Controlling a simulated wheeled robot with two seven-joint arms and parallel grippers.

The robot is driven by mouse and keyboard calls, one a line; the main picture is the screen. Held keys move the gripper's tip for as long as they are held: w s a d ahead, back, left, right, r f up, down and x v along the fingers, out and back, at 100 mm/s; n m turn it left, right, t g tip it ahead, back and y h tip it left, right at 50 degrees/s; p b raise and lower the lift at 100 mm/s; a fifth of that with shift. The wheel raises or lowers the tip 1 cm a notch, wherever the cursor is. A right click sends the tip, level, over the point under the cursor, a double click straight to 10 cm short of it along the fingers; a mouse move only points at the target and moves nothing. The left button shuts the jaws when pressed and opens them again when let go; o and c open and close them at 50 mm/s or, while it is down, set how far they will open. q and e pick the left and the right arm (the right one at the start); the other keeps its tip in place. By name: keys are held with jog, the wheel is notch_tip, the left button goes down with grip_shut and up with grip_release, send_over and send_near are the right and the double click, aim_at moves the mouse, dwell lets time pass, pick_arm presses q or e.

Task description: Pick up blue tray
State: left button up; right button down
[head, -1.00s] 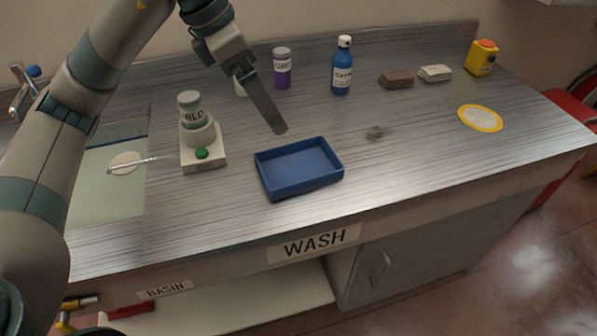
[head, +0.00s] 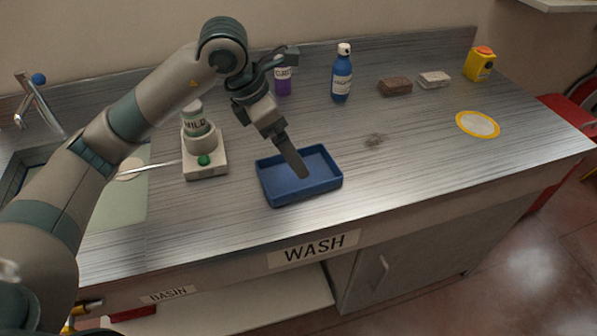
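The blue tray (head: 318,186) is a shallow, empty, rectangular tray lying flat on the metal counter, near its front edge in the middle of the head view. My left gripper (head: 303,174) reaches in from the upper left, pointing down and to the right. Its fingertips appear over the inside of the tray, and its fingers cover part of the back left rim. I see the fingers side-on as one dark bar, so their opening is hidden. I cannot tell whether they touch the tray. My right gripper is not in view.
A dispenser stand (head: 205,160) with a MILD bottle is left of the tray. A purple bottle (head: 283,84) and a blue bottle (head: 341,76) stand behind. Brown (head: 395,87) and pale blocks (head: 434,79), a yellow container (head: 480,64) and a yellow-rimmed disc (head: 478,124) are right.

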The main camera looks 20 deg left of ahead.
aim_at(296, 177)
pick_arm(q)
jog(key=shift+w+d+f, duration=0.15)
jog(key=shift+d+f, duration=0.05)
jog(key=shift+f, duration=0.45)
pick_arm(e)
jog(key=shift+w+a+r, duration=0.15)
pick_arm(q)
jog(key=shift+f, duration=0.1)
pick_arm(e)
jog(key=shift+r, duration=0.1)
pick_arm(q)
jog(key=shift+f, duration=0.2)
jog(key=p+x, duration=0.1)
jog(key=x, duration=0.1)
jog(key=p+x, duration=0.1)
jog(key=shift+f, duration=0.45)
jog(key=shift+d+f, duration=0.15)
jog(key=shift+f, duration=0.2)
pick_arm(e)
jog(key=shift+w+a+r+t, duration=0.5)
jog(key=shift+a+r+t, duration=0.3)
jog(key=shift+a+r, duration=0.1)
pick_arm(q)
jog(key=c, duration=1.2)
jog(key=shift+w, duration=0.1)
